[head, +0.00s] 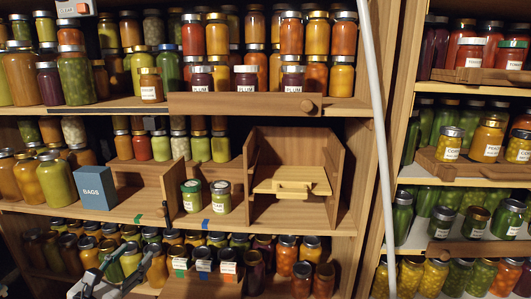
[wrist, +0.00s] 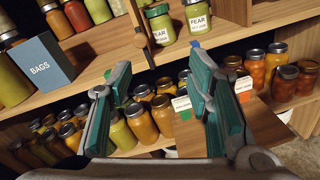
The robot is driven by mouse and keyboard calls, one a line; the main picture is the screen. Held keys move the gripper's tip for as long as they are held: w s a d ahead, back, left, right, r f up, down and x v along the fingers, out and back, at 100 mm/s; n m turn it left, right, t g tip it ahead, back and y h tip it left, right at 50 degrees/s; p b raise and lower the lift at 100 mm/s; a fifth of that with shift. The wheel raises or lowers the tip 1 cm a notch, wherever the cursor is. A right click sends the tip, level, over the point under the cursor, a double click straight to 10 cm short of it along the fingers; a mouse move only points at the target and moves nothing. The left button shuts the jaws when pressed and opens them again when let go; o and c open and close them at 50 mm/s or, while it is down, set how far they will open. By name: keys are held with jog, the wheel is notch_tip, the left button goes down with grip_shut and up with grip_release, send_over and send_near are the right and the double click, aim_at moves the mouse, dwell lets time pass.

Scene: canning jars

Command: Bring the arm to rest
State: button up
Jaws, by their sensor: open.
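My gripper (head: 133,256) is at the lower left of the head view, in front of the lowest visible row of jars. In the wrist view my gripper (wrist: 158,68) has its two teal fingers spread wide apart, with nothing between them. It is open and empty. Behind the fingers, jars on the lower shelf show in the wrist view. Most of my arm is outside the head view.
A pale upright pole (head: 375,120) crosses the right side.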

jog(key=w+d+r+m+g+h, duration=0.1)
jog(key=d+r+m+g+h, duration=0.2)
jog(key=d, duration=0.7)
jog(key=w+d+r+m+g+h, duration=0.1)
jog(key=w+d+r+m+g, duration=0.3)
jog(key=d, duration=0.6)
jog(key=s+d+r+m+g+h, duration=0.1)
jog(key=d+r+m+g+h, duration=0.15)
jog(key=d+m, duration=0.55)
jog(key=s+d+r+m+g+y, duration=0.1)
jog(key=s+d+m+g, duration=0.2)
jog(key=d, duration=0.5)
jog(key=s+d+r+m+g+y, duration=0.1)
jog(key=s+d+r+g, duration=0.1)
jog(key=s+d, duration=0.5)
jog(key=s+d+r+m+g+y, duration=0.15)
jog(key=s+d+m, duration=0.3)
jog(key=s, duration=0.45)
jog(key=s+d+m+g+y, duration=0.25)
jog(key=s+d, duration=0.25)
jog(key=s, duration=0.4)
jog(key=s+a+f+m+t+y, duration=0.25)
jog(key=s+m, duration=0.25)
jog(key=s, duration=0.4)
notch_tip(320, 180, up, 29)
jog(key=t+p, duration=0.2)
jog(key=p, duration=2.4)
jog(key=shift+w+t+y+p, duration=0.15)
jog(key=shift+t+y+p, duration=0.2)
jog(key=shift+t+y, duration=0.05)
